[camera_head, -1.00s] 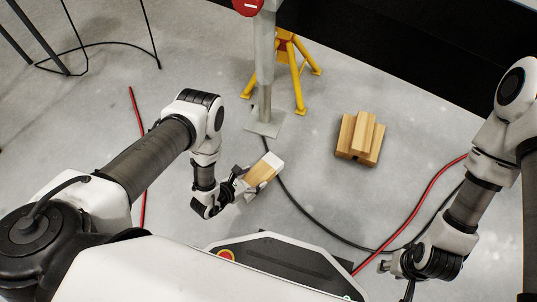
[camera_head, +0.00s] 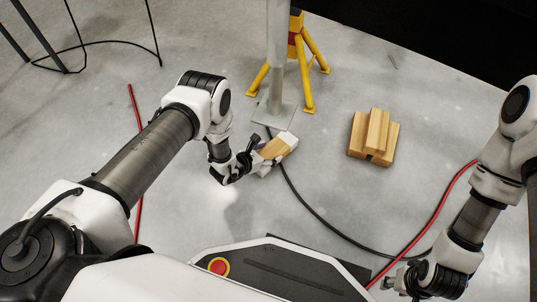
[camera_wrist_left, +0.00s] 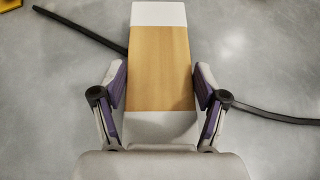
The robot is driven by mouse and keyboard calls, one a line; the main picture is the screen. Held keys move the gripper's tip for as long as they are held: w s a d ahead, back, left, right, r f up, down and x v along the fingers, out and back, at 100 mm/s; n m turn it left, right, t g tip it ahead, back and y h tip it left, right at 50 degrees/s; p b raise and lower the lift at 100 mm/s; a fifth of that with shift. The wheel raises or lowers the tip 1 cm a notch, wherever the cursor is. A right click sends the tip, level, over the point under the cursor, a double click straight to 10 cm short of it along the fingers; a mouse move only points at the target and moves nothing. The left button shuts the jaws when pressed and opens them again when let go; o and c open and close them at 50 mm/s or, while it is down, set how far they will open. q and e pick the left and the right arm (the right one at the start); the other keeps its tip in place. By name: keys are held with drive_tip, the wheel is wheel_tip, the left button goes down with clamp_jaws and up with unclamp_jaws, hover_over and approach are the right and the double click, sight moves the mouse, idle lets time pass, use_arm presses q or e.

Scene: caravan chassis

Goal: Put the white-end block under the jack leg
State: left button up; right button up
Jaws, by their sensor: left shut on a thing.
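The white-end block (camera_head: 276,149) is wood-coloured in the middle with a white far end. My left gripper (camera_head: 262,159) is shut on it. In the left wrist view the block (camera_wrist_left: 160,70) sits between the two purple finger pads of the gripper (camera_wrist_left: 160,95), white end pointing away. The jack leg (camera_head: 277,60) is a grey post with a square foot plate (camera_head: 273,117). The block's white end is close to the plate's near right edge; whether they touch I cannot tell. My right gripper (camera_head: 392,283) is at the lower right, away from the block; its fingers are too small to judge.
A stack of plain wooden blocks (camera_head: 373,138) lies right of the jack leg. A yellow stand (camera_head: 300,60) is behind the leg. A black cable (camera_head: 310,207) and red cables (camera_head: 440,210) cross the floor. Floor between leg and stack is clear.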

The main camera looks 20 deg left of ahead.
use_arm(q)
drive_tip(key=shift+f, duration=0.15)
drive_tip(key=o, duration=1.5)
drive_tip(key=shift+o, duration=0.2)
drive_tip(key=shift+s+r, duration=0.1)
drive_tip(key=shift+r, duration=0.25)
drive_tip(key=p+v, duration=0.6)
drive_tip(key=v, duration=0.5)
drive_tip(key=shift+s+a+p, duration=0.2)
drive_tip(key=shift+s+p, duration=0.15)
drive_tip(key=shift+s, duration=0.1)
